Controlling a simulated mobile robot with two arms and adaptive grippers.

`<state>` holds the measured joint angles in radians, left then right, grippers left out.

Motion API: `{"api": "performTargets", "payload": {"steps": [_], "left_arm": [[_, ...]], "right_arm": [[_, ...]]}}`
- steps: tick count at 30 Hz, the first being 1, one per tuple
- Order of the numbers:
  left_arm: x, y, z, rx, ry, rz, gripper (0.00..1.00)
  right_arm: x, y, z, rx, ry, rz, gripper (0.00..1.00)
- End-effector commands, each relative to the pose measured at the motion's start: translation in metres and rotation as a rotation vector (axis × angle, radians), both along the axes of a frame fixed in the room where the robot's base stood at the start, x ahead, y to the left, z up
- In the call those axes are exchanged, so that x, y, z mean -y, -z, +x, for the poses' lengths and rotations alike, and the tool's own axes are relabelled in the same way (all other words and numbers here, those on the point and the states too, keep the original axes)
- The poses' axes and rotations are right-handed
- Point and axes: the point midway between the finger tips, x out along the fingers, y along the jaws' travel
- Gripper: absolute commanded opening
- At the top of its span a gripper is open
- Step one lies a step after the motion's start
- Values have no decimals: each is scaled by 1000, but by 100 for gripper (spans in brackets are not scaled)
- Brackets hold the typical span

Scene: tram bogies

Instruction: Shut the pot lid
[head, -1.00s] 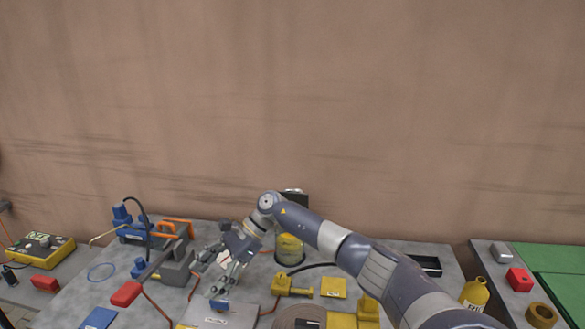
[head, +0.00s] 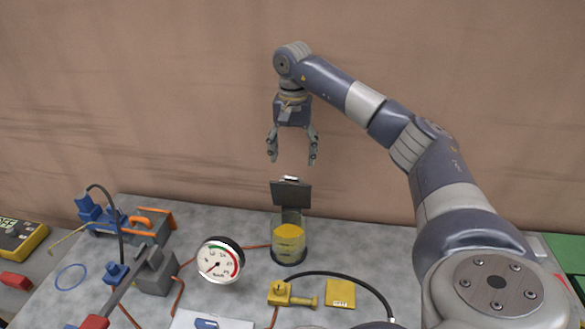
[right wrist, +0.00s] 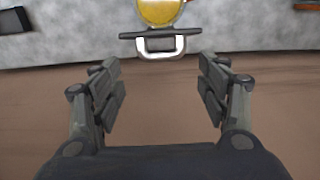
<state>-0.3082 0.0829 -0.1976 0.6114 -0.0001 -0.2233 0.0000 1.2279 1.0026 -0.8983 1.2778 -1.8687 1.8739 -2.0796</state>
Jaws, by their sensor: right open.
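The pot (head: 289,240) is a clear jar with yellow content, standing near the back edge of the table. Its dark lid (head: 290,193) stands upright, open, at the pot's back rim, with a light handle at its top. My right gripper (head: 292,160) is open and empty, pointing down above the lid and apart from it. In the right wrist view, the lid (right wrist: 128,35) shows edge-on with its pale handle, beyond the open fingers (right wrist: 160,95), and the yellow content (right wrist: 160,10) shows at the top. My left gripper is not in view.
A round gauge (head: 220,261) stands left of the pot. A yellow pump fitting (head: 287,294) with a black hose and a yellow block (head: 341,293) lie in front. A grey and blue vise-like tool (head: 150,268) is at the left. The wall rises behind the table.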

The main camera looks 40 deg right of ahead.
Motion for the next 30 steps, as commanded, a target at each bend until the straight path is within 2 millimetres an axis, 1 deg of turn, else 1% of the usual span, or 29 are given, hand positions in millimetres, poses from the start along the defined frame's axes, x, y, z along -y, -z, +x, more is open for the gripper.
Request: {"api": "performTargets", "payload": {"steps": [1, 6, 10, 15, 22, 23, 24, 26, 27, 29, 30], "left_arm": [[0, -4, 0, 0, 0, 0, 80], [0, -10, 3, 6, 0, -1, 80], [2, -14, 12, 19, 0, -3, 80], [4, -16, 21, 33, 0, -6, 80], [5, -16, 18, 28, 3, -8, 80], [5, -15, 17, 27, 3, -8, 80], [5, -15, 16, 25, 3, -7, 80], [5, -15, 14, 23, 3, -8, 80], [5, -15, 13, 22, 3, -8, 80], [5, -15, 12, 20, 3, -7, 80], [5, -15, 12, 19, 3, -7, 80]], "right_arm": [[0, 10, -2, -6, 1, 0, 69], [0, 40, -1, -3, 1, 0, 69], [0, 56, -1, -2, 1, 1, 69], [0, 65, 0, 0, 1, 1, 69], [0, 67, 0, 1, 1, 2, 69], [0, 67, 0, 1, 1, 2, 66], [0, 66, 0, 1, 1, 2, 57], [0, 66, 0, 1, 1, 2, 44], [0, 66, 0, 0, 1, 1, 35], [0, 66, 0, 0, 2, 1, 21], [0, 66, 0, -1, 2, 1, 17]]}}
